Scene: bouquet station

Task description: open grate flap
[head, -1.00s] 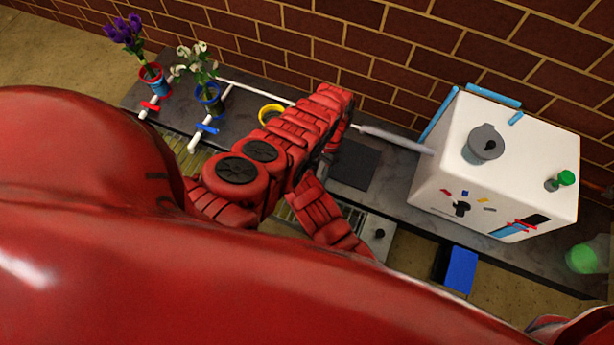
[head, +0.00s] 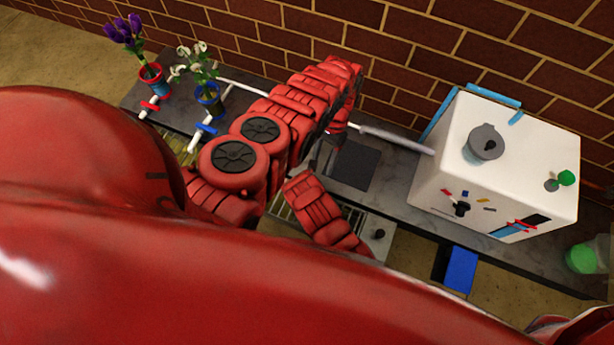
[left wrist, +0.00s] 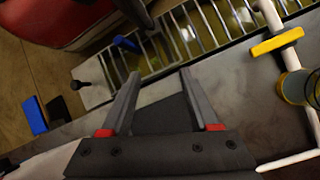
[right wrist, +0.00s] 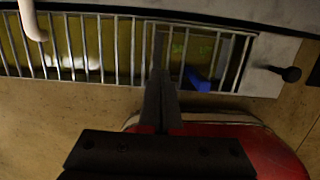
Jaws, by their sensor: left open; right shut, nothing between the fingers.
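The grate (right wrist: 100,50) is a row of metal bars along the counter edge. At its right end in the right wrist view is a metal plate (right wrist: 262,62) with a black knob (right wrist: 291,74); the plate and knob (left wrist: 76,85) also show in the left wrist view. The barred section beside the plate looks level with the rest. My right gripper (right wrist: 162,82) is shut and empty, its tips overlapping the bars in view; contact cannot be told. My left gripper (left wrist: 160,74) is open and empty over the counter beside the grate. Arms hide much of the grate in the head view.
A blue piece (right wrist: 197,80) shows at the bars. A white box (head: 500,150) stands on the right of the counter. Flowers in a red pot (head: 151,74) and a blue pot (head: 210,98) stand at the left. A yellow-banded cup (left wrist: 298,86) is near my left gripper.

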